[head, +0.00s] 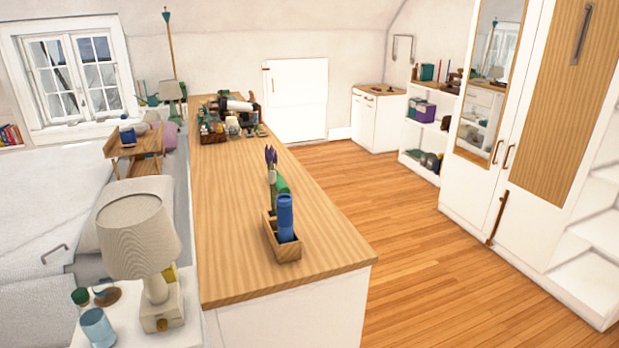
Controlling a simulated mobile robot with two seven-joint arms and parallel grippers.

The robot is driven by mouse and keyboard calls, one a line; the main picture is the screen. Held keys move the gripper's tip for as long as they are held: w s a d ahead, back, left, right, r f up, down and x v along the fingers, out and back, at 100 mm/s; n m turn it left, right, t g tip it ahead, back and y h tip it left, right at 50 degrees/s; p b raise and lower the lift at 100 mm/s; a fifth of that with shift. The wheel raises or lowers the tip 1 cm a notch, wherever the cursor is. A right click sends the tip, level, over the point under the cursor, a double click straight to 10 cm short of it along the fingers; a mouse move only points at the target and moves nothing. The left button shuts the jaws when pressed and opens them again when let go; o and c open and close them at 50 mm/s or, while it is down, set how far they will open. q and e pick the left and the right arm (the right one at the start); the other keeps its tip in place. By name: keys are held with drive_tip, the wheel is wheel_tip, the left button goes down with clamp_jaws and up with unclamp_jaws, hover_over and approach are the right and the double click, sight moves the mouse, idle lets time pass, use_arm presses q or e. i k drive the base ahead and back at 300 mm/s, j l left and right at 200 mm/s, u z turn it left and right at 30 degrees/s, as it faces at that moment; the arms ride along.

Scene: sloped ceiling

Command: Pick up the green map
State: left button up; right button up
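A green rolled item (282,187), which looks like the green map, stands upright in a small wooden holder (288,253) at the near end of the long wood-topped counter (232,180). A blue roll (285,217) stands in the same holder, in front of the green one, and hides its lower part. A purple-tipped item (271,158) rises just behind them. Neither of my grippers is in view.
A lamp (139,228) and a bottle (97,325) stand at the counter's near left, beside a bed (40,215). Several small items crowd the counter's far end. The wooden floor (400,240) to the right is open, up to a white wardrobe (520,190).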

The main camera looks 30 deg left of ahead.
sight(281, 187)
drive_tip(key=z, duration=0.3)
drive_tip(key=i+z, duration=0.3)
drive_tip(key=i, duration=0.2)
drive_tip(key=i+z, duration=0.3)
drive_tip(key=i, duration=0.85)
drive_tip(key=i+l+u, duration=0.15)
drive_tip(key=i, duration=0.45)
drive_tip(key=i+j+u, duration=0.1)
drive_tip(key=i+u, duration=0.5)
drive_tip(key=u, duration=0.15)
drive_tip(key=i+u, duration=0.4)
drive_tip(key=i+j+u, duration=0.1)
drive_tip(key=i+u, duration=0.95)
drive_tip(key=i+l+u, duration=0.1)
drive_tip(key=i+u, duration=0.2)
drive_tip(key=i, duration=1)
drive_tip(key=i+j+z, duration=0.15)
drive_tip(key=i, duration=0.35)
drive_tip(key=i+j+z, duration=0.1)
drive_tip(key=i, duration=0.4)
